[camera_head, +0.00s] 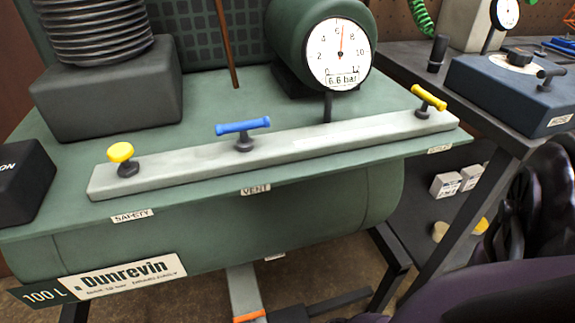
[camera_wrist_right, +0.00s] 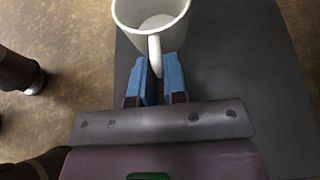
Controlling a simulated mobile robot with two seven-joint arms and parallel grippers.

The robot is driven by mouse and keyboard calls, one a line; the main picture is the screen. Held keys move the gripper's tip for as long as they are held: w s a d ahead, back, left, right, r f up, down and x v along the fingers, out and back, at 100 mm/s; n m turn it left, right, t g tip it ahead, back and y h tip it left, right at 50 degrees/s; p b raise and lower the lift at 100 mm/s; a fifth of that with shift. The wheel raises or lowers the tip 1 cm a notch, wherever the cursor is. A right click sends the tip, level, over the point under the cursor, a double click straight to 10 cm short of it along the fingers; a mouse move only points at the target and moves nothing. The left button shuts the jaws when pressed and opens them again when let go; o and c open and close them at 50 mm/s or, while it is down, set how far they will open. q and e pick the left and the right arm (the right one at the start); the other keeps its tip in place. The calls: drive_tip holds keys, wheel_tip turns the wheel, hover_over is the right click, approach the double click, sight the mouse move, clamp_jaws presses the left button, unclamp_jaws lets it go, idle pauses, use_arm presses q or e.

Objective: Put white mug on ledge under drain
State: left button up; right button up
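In the right wrist view, a white mug (camera_wrist_right: 150,18) is at the top, its handle (camera_wrist_right: 155,55) pointing toward my right gripper (camera_wrist_right: 160,75). The blue fingers stand on either side of the handle and appear closed on it. The mug is over a dark grey surface (camera_wrist_right: 235,60); whether it rests there is unclear. My left gripper is not in view.
A grey rail (camera_head: 190,166) on the tank's top carries a yellow knob (camera_head: 120,153), a blue lever (camera_head: 243,127) and a yellow lever (camera_head: 429,97). A gauge (camera_head: 338,53) reads 6.6 bar. A dark bench (camera_head: 425,75) stands at right, with small white boxes (camera_head: 446,185) below.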

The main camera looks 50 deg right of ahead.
drive_tip(key=o, duration=0.4)
drive_tip(key=shift+c, duration=0.2)
drive_tip(key=shift+r, duration=0.1)
drive_tip(key=shift+s+r, duration=0.1)
drive_tip(key=shift+r, duration=0.05)
use_arm(q)
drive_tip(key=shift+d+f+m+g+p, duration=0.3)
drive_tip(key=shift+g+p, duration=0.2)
drive_tip(key=shift+p, duration=0.5)
use_arm(e)
drive_tip(key=v, duration=1.2)
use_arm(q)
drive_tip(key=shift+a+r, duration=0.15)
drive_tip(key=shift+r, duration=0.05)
